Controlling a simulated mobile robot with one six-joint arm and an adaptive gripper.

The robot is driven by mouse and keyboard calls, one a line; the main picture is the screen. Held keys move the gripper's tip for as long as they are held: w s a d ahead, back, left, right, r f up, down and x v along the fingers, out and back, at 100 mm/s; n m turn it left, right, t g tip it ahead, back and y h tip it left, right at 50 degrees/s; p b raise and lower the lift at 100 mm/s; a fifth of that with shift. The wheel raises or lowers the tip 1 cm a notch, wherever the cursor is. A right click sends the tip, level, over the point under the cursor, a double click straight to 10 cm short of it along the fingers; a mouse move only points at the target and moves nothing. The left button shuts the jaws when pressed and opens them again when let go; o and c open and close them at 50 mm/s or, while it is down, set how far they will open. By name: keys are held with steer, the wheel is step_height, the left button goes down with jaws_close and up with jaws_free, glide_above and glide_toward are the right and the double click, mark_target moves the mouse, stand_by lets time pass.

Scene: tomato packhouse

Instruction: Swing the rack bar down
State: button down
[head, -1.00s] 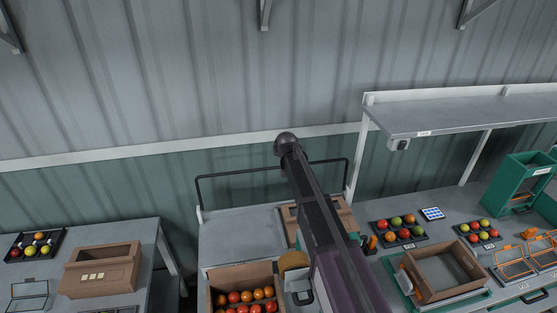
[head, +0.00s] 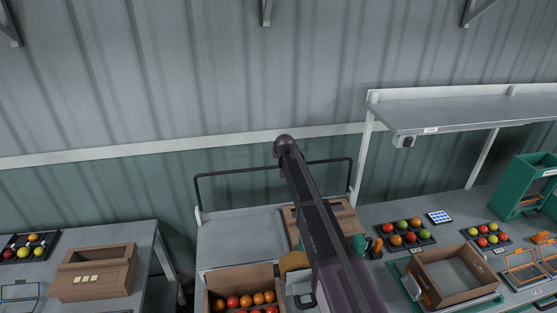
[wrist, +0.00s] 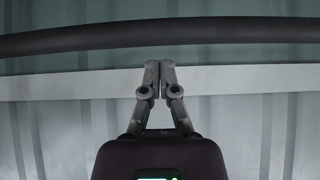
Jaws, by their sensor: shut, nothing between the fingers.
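The rack bar (head: 238,173) is a thin dark rail with bent ends. It stands raised at the back of a grey rack top (head: 238,235), in front of the green lower wall. In the head view my dark arm crosses in front of the bar's right half, and my gripper cannot be made out there. In the wrist view my gripper (wrist: 160,66) is shut and empty, its fingertips together just below the bar (wrist: 95,37) in the picture. The bar spans the full width there. I cannot tell whether the fingertips touch it.
A crate of tomatoes (head: 211,303) stands at the rack's front, with another brown crate (head: 345,221) behind my arm. At left, a grey table (head: 147,257) holds a brown box (head: 115,265). At right, a bench holds trays and a crate (head: 424,283) under a shelf (head: 455,113).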

steer(key=shift+s+d+f, duration=0.15)
steer(key=shift+s+f, duration=0.05)
steer(key=shift+s, duration=0.35)
steer(key=shift+s+d+f, duration=0.15)
steer(key=shift+s+d, duration=0.05)
steer(key=shift+s, duration=0.3)
steer(key=shift+s+d+f, duration=0.15)
steer(key=shift+s+f, duration=0.05)
steer(key=shift+s, duration=0.35)
